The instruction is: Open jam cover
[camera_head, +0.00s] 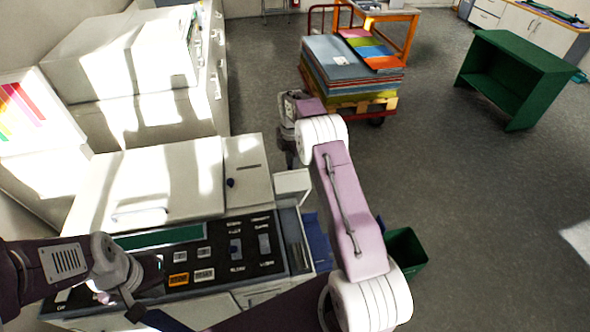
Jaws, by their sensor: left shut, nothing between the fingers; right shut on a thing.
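A white copier-like machine (155,180) with a dark control panel (225,250) stands in front of me at the left. A white cover, which I take to be the jam cover (292,184), stands out at its right end. My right gripper (291,158) is shut at the upper edge of this cover. The fingertips are small and dark, so the exact contact is hard to see. My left gripper (134,309) is shut and empty, low over the front left part of the control panel.
A green bin (406,252) stands on the floor right of the machine, partly behind my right arm. A cart with stacked coloured sheets (345,70) and a green shelf (520,70) stand farther back. White cabinets (140,60) line the left wall. Open grey floor (480,200) lies right.

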